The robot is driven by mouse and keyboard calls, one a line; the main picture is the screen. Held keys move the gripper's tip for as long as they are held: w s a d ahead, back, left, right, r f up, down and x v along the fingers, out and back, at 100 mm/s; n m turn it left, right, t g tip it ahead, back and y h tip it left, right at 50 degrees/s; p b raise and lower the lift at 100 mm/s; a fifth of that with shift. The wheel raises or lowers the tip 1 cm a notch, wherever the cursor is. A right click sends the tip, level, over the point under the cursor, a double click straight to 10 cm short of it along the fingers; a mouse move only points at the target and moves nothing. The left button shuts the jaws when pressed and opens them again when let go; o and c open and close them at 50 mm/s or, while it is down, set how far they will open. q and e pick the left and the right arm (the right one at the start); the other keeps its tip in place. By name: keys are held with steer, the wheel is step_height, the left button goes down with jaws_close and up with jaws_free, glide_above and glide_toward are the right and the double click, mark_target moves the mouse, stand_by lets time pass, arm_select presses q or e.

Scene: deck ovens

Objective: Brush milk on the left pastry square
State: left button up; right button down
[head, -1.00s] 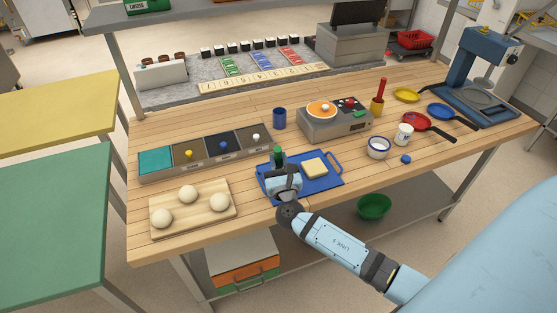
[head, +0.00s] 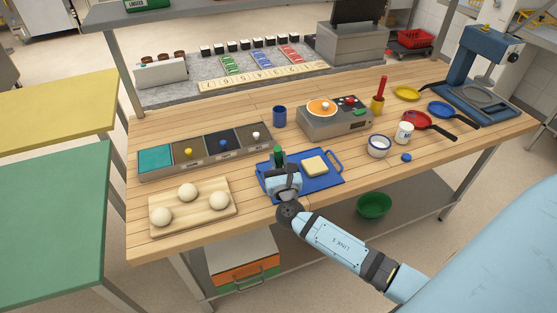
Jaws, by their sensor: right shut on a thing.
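A blue tray (head: 332,183) lies near the front middle of the wooden table. One pale pastry square (head: 315,166) shows on its right half. The tray's left half is mostly covered by my right gripper (head: 281,183), so I cannot see a left pastry square. My right gripper is shut on an upright tool with a green handle (head: 278,153), which looks like the brush. Its lower end is hidden, so contact with a pastry cannot be told. A white bowl with a blue rim (head: 378,146) stands right of the tray. My left gripper is out of view.
A board (head: 190,226) with several dough balls lies at the front left. Behind it is a row of bins (head: 205,151). A blue cup (head: 279,117), a hot plate unit (head: 335,121), a white jar (head: 403,133) and pans (head: 418,121) stand around the tray.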

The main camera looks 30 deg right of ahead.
steer(key=shift+f, duration=0.25)
steer(key=shift+d, duration=0.1)
steer(key=d+b, duration=0.1)
steer(key=d, duration=0.3)
steer(key=shift+w+d, duration=0.1)
steer(key=shift+d, duration=0.3)
stand_by(0.4)
steer(key=shift+w, duration=0.15)
steer(key=shift+w, duration=0.3)
